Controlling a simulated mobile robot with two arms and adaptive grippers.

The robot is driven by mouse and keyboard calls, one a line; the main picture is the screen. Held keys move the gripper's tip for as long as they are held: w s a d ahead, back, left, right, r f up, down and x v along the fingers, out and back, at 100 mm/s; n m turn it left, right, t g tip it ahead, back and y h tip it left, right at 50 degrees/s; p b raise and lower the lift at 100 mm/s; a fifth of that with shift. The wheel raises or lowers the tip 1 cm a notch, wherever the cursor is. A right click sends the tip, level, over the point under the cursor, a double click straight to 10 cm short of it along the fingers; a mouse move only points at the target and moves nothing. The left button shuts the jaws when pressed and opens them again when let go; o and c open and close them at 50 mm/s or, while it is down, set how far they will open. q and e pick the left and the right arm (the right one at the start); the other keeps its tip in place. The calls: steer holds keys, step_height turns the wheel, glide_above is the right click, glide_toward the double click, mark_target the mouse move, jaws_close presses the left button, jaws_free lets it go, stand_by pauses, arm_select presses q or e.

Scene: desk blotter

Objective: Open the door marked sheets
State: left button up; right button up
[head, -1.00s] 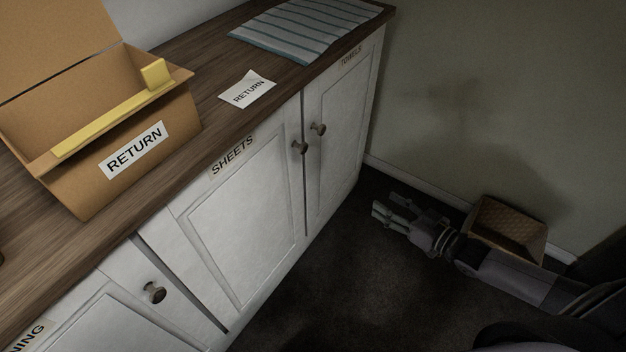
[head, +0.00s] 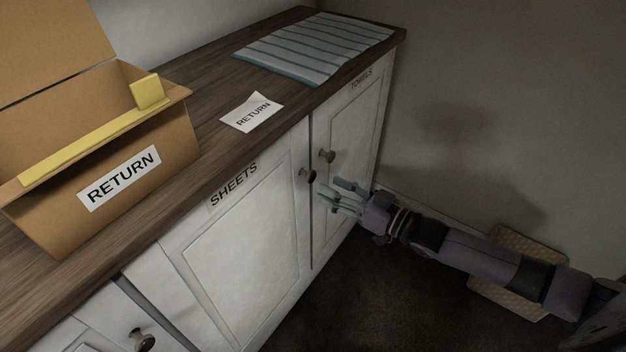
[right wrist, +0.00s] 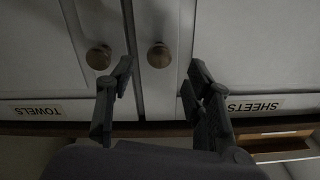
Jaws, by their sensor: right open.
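The white door marked SHEETS (head: 240,245) is shut, with its label (head: 233,187) along the top and a round dark knob (head: 307,175) at its upper right corner. In the right wrist view the picture is upside down; the sheets knob (right wrist: 159,55) and the SHEETS label (right wrist: 255,104) show there. My right gripper (head: 347,194) is open and empty, just right of and slightly below the sheets knob, in front of the neighbouring towels door. In the wrist view the sheets knob lies between the fingers' lines, beyond the tips. My left gripper is not in view.
The towels door (head: 352,140) with its own knob (head: 327,156) is shut close beside. On the wooden top (head: 190,215) are a cardboard box (head: 150,165), a RETURN card (head: 252,112) and a striped cloth (head: 312,48). A woven basket (head: 495,290) stands by the wall.

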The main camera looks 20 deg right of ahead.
mark_target(313, 179)
steer(key=x, duration=0.6)
steer(key=shift+w+a+b, duration=0.15)
steer(key=shift+w+b, duration=0.05)
steer(key=shift+b, duration=0.15)
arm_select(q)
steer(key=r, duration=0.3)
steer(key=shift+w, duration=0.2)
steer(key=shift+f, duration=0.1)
arm_select(e)
jaws_close()
